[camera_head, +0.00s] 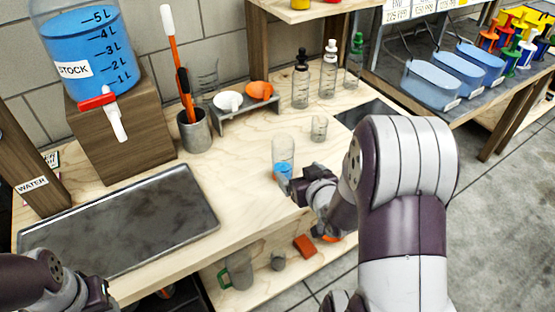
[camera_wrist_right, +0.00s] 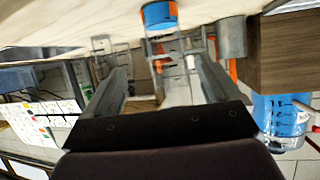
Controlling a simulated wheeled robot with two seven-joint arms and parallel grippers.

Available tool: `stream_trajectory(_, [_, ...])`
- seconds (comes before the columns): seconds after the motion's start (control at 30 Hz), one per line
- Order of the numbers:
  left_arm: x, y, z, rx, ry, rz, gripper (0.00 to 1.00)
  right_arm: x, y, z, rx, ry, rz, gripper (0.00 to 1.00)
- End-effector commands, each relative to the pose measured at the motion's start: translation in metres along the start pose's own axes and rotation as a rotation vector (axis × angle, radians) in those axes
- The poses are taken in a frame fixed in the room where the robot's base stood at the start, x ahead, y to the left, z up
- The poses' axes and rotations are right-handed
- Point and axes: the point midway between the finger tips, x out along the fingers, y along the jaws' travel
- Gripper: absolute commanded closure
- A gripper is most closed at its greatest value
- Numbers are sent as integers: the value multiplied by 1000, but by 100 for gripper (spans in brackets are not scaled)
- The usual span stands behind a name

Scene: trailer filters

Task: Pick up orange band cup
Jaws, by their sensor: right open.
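A clear cup (camera_head: 283,150) with blue in its lower part stands upright on the wooden bench, and a bit of orange shows low on its left side. In the right wrist view its blue part (camera_wrist_right: 160,15) is at the top and its clear body extends between the fingers. My right gripper (camera_head: 287,184) is at the cup's lower right in the head view. The right wrist view shows its two fingers (camera_wrist_right: 165,82) spread, one on each side of the cup. My left gripper (camera_head: 100,293) is at the lower left edge, mostly cut off.
A small clear beaker (camera_head: 319,128) stands behind the cup. A stand (camera_head: 230,124) holds a white and an orange dish. A metal pot (camera_head: 194,132) holds tall tools. A dark tray (camera_head: 120,222) lies at left. Bare bench surrounds the cup's left side.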

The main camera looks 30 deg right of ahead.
Motion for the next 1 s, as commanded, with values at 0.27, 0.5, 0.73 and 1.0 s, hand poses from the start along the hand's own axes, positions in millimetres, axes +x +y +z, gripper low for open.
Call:
stream_trajectory(0.27, [11, 0, 1, 0, -1, 0, 57, 50, -1, 3, -1, -3, -1, 11])
stream_trajectory(0.5, [16, 0, 2, 0, 0, 0, 57, 92, -5, 6, -2, -4, -1, 11])
stream_trajectory(0.73, [16, 0, 2, 0, 0, 0, 57, 103, -4, 5, -1, -4, 1, 11])
stream_trajectory(1.0, [16, 0, 2, 0, -1, 0, 57, 103, -4, 5, -1, -4, 1, 68])
